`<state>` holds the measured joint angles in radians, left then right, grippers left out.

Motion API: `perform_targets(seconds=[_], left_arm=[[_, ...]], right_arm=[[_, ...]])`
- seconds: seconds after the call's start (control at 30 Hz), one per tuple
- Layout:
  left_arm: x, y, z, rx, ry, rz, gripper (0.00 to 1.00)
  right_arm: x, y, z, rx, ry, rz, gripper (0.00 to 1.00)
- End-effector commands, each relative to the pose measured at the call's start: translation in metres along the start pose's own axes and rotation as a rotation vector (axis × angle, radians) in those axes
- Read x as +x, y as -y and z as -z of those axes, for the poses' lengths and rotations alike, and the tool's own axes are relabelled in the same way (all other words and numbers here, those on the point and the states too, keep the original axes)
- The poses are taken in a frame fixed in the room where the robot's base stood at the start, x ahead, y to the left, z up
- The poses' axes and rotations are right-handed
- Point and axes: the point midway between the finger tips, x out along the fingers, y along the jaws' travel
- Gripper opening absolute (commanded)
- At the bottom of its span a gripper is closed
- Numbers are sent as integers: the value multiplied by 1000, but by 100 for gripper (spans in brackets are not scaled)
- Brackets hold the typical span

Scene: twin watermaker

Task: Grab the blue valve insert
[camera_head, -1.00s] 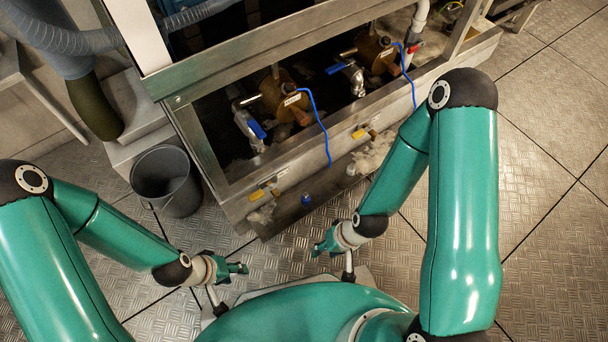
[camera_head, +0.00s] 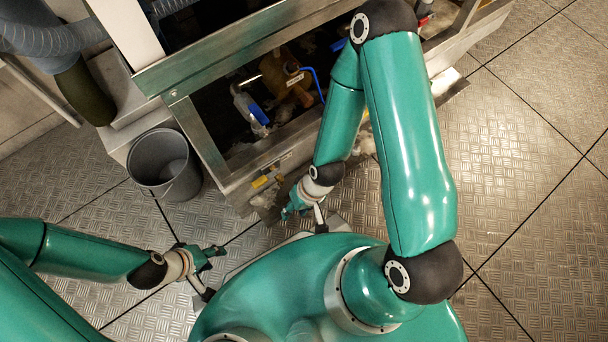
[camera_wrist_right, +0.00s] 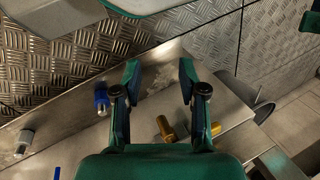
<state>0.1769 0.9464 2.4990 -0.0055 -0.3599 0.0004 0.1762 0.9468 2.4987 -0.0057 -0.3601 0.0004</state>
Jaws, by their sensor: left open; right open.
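The blue valve insert (camera_wrist_right: 101,100), a small blue cap on a pale metal stub, stands on the metal ledge in the right wrist view. It is left of my right gripper (camera_wrist_right: 160,72), outside the left finger and apart from it. The right gripper is open with nothing between its fingers. In the head view the right gripper (camera_head: 288,212) is over the front of the ledge, and I cannot see the insert there; my right arm covers that area. My left gripper (camera_head: 214,252) is open and empty over the floor, left of my base.
The metal ledge (camera_wrist_right: 235,105) carries a brass fitting (camera_wrist_right: 166,128) below the right gripper and a silver fitting (camera_wrist_right: 24,143) at left. A grey bucket (camera_head: 165,165) stands left of the frame. A blue-handled valve (camera_head: 258,114) is inside the frame. The floor at right is clear.

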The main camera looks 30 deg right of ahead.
Motion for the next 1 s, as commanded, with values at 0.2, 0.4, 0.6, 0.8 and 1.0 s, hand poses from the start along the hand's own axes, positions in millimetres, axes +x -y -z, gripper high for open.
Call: perform_targets(seconds=[0.2, 0.4, 0.6, 0.8, 1.0], left_arm=[[0, 0, 0, 0, 0, 0, 45], [-2, -1, 0, 1, 0, 0, 45], [-34, -12, 0, 0, 0, 0, 45], [-60, -22, 0, 1, -1, 0, 45], [-67, -24, 0, 0, 0, 0, 45]], right_arm=[[0, 0, 0, 1, 0, 0, 42], [-2, -1, 2, 15, -1, -1, 57], [-29, -7, 37, 316, 13, -9, 58], [-71, -64, 87, 854, 52, -21, 58], [-104, -117, 112, 1262, 91, -29, 58]])
